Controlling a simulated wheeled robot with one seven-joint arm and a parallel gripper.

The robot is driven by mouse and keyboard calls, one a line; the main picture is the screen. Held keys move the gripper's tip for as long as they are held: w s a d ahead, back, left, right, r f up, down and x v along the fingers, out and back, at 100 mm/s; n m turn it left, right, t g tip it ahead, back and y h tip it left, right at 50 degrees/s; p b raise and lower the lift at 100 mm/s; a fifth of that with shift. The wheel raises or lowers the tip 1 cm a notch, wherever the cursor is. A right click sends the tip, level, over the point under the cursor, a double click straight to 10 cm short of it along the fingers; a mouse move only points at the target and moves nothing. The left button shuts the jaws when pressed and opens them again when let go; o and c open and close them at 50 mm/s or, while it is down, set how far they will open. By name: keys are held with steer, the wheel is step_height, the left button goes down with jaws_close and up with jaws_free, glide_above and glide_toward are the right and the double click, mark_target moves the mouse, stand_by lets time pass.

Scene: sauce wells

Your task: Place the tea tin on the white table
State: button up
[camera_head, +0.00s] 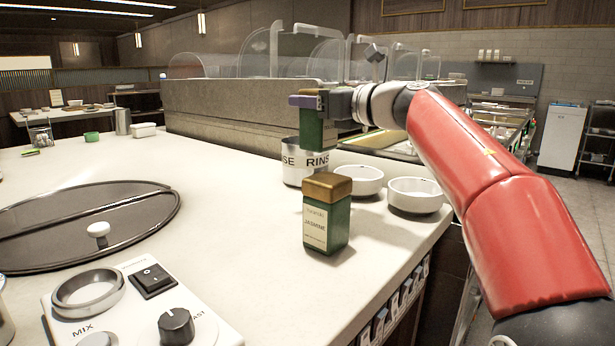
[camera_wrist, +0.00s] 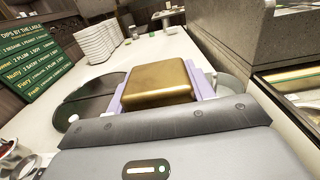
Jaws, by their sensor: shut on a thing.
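My gripper (camera_head: 308,102) has lilac fingers and is shut on a green tea tin (camera_head: 311,131). The tin hangs upright, seemingly above the white table (camera_head: 240,265), in front of a metal can marked RINSE. Its gold lid (camera_wrist: 158,83) shows between the fingers in the wrist view. The held tin's label is not readable. A second green tin (camera_head: 326,222) with a gold lid and a JASMINE label stands on the white table, nearer the head camera. The wrist view hides the held tin's base.
The RINSE can (camera_head: 296,164) and two white bowls (camera_head: 360,180) (camera_head: 415,195) stand near the table's right edge. A round dark lid (camera_head: 85,222) and a control panel (camera_head: 140,305) occupy the left and front. The table's middle is clear.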

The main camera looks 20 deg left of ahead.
step_height(320, 180, down, 12)
steer(key=b, duration=0.4)
steer(key=o, duration=1.1)
steer(key=shift+c, duration=0.2)
steer(key=b+v, duration=0.1)
steer(key=v, duration=1.1)
